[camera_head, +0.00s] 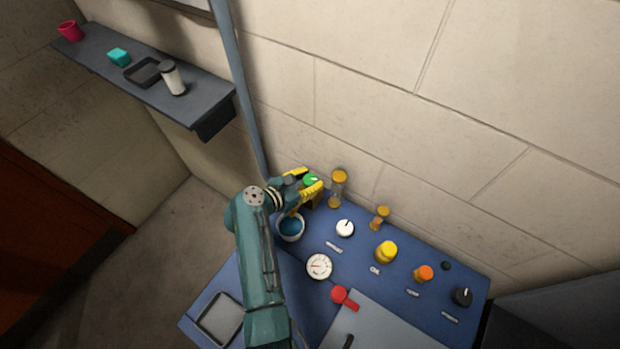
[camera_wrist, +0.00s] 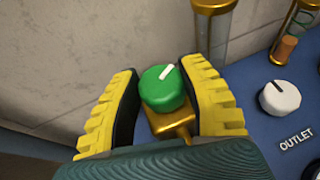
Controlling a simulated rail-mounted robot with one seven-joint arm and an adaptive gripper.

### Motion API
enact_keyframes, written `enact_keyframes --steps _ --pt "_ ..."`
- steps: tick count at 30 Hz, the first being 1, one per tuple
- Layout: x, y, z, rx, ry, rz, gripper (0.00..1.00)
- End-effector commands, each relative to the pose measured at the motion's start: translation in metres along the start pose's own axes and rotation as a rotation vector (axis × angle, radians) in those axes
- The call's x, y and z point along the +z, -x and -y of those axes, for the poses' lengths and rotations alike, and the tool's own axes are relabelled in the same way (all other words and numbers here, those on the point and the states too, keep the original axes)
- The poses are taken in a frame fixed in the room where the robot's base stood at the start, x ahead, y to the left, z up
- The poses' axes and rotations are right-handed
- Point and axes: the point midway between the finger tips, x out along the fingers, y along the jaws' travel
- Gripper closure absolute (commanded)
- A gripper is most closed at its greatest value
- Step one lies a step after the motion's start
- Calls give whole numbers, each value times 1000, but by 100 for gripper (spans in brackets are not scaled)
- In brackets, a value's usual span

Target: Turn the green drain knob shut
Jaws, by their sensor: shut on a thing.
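The green drain knob (camera_wrist: 162,90) sits on a brass fitting (camera_wrist: 172,124) at the back left of the blue panel. A white mark on its top points up and to the right in the wrist view. The knob also shows in the head view (camera_head: 310,181), partly hidden by my gripper. My gripper (camera_wrist: 165,95) has its yellow ribbed fingers on either side of the knob and is shut on it. In the head view my gripper (camera_head: 304,184) comes in from the left. The fitting's lower part is hidden behind my gripper body.
A brass-capped glass tube (camera_head: 338,188) stands close right of the knob. A white outlet knob (camera_head: 345,228), a gauge (camera_head: 319,266) and a blue-filled cup (camera_head: 291,228) are nearby. The wall is close behind. A grey shelf (camera_head: 140,75) hangs at upper left.

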Motion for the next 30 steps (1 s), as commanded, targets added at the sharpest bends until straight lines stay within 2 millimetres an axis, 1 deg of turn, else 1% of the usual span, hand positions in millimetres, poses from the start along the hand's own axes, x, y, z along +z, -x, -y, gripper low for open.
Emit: enact_keyframes --steps 5,11,17,30 --pt "1 0 1 21 11 -3 94" --pt "3 1 3 102 47 -4 94" --pt "6 2 4 243 105 -6 94" --pt "5 0 4 621 260 -8 93"
